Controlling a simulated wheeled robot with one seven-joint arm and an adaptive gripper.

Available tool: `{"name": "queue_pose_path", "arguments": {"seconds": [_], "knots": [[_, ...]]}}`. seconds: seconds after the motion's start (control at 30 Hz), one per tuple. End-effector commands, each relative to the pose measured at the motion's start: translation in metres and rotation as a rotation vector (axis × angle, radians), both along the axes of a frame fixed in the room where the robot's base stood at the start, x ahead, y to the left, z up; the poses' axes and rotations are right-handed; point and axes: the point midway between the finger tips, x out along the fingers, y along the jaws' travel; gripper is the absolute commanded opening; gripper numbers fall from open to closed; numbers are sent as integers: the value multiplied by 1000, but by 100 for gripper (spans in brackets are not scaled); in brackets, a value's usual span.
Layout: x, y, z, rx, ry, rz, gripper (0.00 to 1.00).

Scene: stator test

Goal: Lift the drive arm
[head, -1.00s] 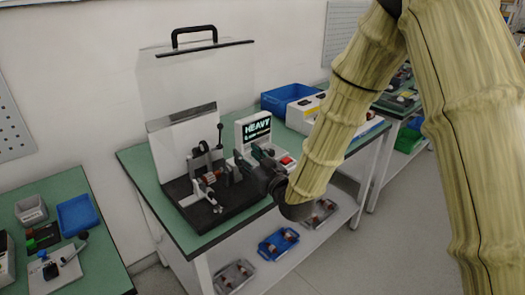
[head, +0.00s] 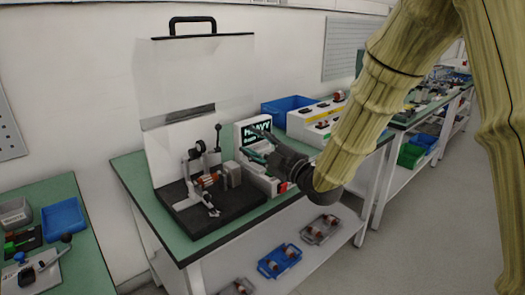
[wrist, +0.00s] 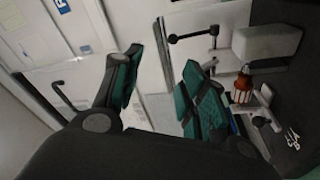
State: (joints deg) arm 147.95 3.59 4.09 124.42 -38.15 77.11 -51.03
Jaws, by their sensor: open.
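The test fixture stands on a black base (head: 230,211) on the green bench. An upright black-tipped lever (head: 218,138), probably the drive arm, rises at its back; a thin rod with a black ball (wrist: 173,39), perhaps the same part, shows in the wrist view. A copper-orange rotor (head: 208,179) lies in the fixture beside a grey block (head: 229,175), also seen in the wrist view (wrist: 266,42). My gripper (head: 257,146) is open and empty, right of the fixture and apart from the lever. Its two green-padded fingers (wrist: 160,85) spread in the wrist view.
A clear raised cover (head: 195,75) with a black handle stands behind the fixture. A display box reading HEAVY (head: 252,128) is close behind my gripper. A blue bin (head: 290,108) stands farther right. A second bench with a blue tray (head: 62,218) is at left.

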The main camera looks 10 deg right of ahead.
Motion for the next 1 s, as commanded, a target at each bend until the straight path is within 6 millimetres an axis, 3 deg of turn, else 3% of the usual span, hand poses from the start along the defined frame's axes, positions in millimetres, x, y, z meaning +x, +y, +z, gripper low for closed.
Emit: {"name": "queue_pose_path", "arguments": {"seconds": [0.5,0.97,1.0], "knots": [[-9,-15,8,-338,-310,10,42],[-11,-16,12,-386,-354,10,42],[-11,-16,12,-385,-353,10,37]]}}
